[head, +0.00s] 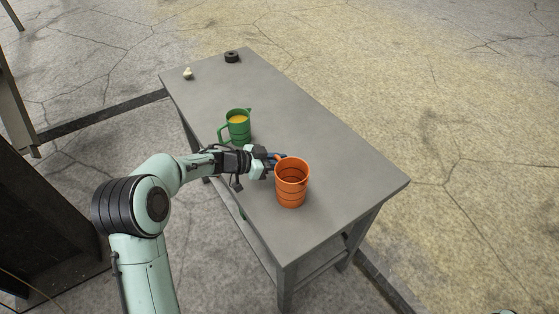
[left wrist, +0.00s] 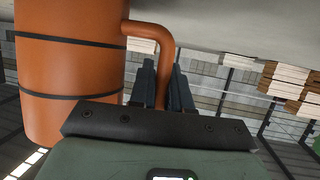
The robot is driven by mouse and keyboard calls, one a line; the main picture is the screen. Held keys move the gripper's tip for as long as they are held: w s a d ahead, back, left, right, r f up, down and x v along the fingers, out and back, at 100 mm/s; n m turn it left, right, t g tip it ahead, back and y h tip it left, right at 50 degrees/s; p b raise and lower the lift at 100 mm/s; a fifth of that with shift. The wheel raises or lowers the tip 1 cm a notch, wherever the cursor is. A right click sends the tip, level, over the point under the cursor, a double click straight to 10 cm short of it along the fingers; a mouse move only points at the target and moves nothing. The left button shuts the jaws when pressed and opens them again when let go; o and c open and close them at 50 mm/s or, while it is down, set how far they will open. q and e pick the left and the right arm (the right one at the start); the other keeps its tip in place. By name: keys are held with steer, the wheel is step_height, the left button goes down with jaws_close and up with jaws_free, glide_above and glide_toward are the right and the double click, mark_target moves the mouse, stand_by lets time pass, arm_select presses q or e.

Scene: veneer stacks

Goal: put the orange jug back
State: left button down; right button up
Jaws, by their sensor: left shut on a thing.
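The orange jug (head: 292,187) is upright at the near part of the grey table (head: 345,190); its inside looks empty. I cannot tell whether its base touches the top. My left gripper (head: 277,159) comes in from the left and is shut on the jug's handle. In the left wrist view the jug's orange body (left wrist: 70,70) with dark bands fills the left side. There the handle (left wrist: 164,45) runs down between the two fingers of the left gripper (left wrist: 163,88).
A green jug (head: 238,130) with yellow contents stands on the table just behind my left gripper. A small pale object (head: 187,73) and a black ring-shaped object (head: 232,57) lie at the far end. The table's right side is clear.

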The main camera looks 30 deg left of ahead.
arm_select(q)
steer(key=c, duration=1.1)
jaws_free()
steer(key=shift+s+a+r, duration=0.15)
steer(key=shift+a+r, duration=0.1)
steer(key=v, duration=1.1)
steer(key=shift+s+a+p, duration=0.1)
steer(key=shift+s+p, duration=0.15)
steer(key=shift+p, duration=0.15)
